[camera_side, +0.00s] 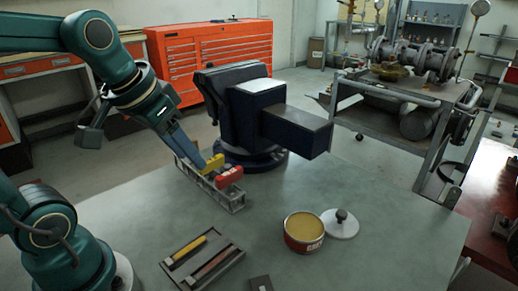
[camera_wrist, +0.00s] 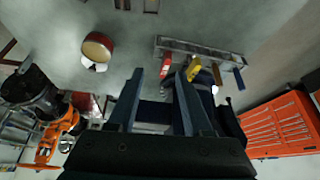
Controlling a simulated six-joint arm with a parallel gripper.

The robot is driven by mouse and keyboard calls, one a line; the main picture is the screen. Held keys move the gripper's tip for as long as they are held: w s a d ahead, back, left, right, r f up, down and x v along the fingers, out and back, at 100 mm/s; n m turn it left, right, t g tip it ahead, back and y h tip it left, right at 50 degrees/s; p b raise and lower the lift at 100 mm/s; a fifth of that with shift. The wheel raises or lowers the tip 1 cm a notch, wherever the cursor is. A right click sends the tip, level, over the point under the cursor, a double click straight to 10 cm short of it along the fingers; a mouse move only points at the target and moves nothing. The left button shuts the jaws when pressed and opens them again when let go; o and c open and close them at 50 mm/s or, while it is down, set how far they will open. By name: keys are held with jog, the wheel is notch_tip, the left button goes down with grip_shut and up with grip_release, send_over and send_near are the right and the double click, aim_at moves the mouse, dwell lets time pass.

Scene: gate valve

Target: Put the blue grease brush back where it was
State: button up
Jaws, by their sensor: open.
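A blue handle (camera_wrist: 239,78), which looks like the blue grease brush, sticks out at the right end of the grey slotted rack (camera_wrist: 200,49) in the wrist view. Red (camera_wrist: 165,64), yellow (camera_wrist: 194,68) and orange-brown (camera_wrist: 216,73) handles stand along the same rack. In the side view the rack (camera_side: 232,201) is on the bench, and I cannot make out the blue handle there. My gripper (camera_wrist: 159,76) is open, with nothing held between its fingers. In the side view my gripper (camera_side: 199,161) is close to the rack, beside the yellow and red handles.
An open grease tin (camera_side: 304,231) and its knobbed lid (camera_side: 341,224) stand at the bench's right. A dark tray (camera_side: 205,264) with yellow and reddish tools lies at the front. A large dark blue vise-like block (camera_side: 240,112) rises behind the rack. The bench between rack and tin is clear.

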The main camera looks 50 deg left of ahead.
jog(key=s+d+f+m, duration=0.1)
jog(key=s+d+f, duration=0.1)
jog(key=s+d, duration=0.2)
jog(key=shift+s+d+f+m+h, duration=0.2)
jog(key=shift+s+m+h, duration=0.15)
jog(key=shift+s, duration=0.45)
